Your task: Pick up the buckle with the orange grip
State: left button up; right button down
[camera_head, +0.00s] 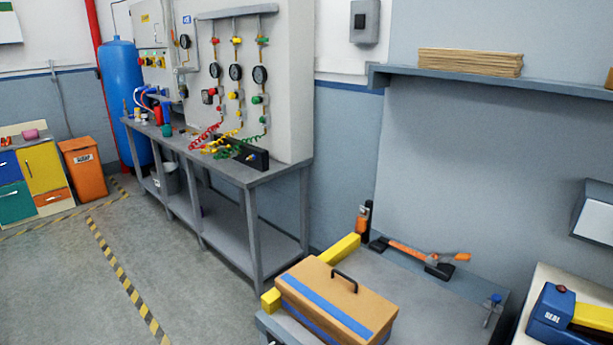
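A tool with a long orange grip (408,250) lies on the grey table (400,292) at the lower right, near the wall. Its grip runs between dark parts at both ends, and a small orange piece shows at its right end. It looks like the buckle, but its detail is too small to be sure. Neither of my grippers is in view.
A tan box (335,300) with a blue stripe and dark handle stands at the table's front, beside a yellow bar (338,250). A dark and orange upright item (364,220) stands behind. A blue machine (550,313) is at right. The table's middle right is mostly clear.

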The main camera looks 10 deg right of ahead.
aim_at(362, 221)
jog(key=i+j+u, duration=0.35)
jog(key=i+j, duration=0.15)
jog(key=i+j+u, duration=0.4)
jog(key=i+j, duration=0.2)
jog(key=i+j+u, duration=0.35)
jog(key=i, duration=0.3)
jog(key=i+z, duration=0.5)
jog(key=i, duration=0.15)
jog(key=i+j+z, duration=0.2)
jog(key=i+z, duration=0.3)
jog(key=i, duration=0.15)
